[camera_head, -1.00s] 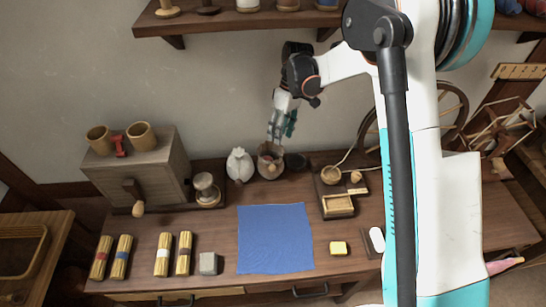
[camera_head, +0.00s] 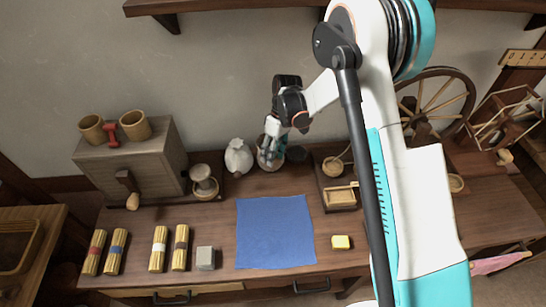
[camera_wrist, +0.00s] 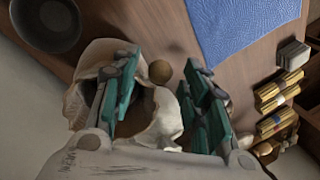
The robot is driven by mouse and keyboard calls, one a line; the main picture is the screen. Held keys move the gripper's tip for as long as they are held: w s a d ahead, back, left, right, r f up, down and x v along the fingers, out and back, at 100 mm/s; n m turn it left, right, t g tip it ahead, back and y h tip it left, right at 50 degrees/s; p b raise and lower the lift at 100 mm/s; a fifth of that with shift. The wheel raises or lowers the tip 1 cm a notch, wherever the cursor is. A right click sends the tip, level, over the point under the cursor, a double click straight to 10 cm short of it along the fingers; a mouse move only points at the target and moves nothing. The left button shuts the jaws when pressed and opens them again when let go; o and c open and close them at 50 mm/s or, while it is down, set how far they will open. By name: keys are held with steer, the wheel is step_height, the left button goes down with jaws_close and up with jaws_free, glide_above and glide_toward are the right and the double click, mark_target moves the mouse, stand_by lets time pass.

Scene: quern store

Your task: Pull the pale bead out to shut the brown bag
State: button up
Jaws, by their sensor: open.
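The brown bag (camera_head: 279,160) stands at the back of the table, partly hidden behind my gripper (camera_head: 267,157). In the wrist view its beige cloth (camera_wrist: 92,62) spreads around and below the left finger. A small round tan bead (camera_wrist: 160,71) shows between the two fingertips of my gripper (camera_wrist: 161,66), with a gap on each side. The fingers are apart and hold nothing. I cannot tell how far the fingertips are above the bead. The cord and the bag's mouth are mostly hidden by the fingers.
A white bag (camera_head: 238,158) stands close left of the brown one, and a dark bowl (camera_head: 298,153) close right; the bowl also shows in the wrist view (camera_wrist: 46,24). A blue cloth (camera_head: 275,232) lies in front. A wooden tray (camera_head: 325,180) sits to the right.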

steer(key=shift+f, duration=0.35)
jaws_close()
steer(key=s, duration=0.5)
steer(key=shift+s+d+b, duration=0.15)
steer(key=shift+s+b, duration=0.1)
steer(key=shift+b, duration=0.15)
jaws_free()
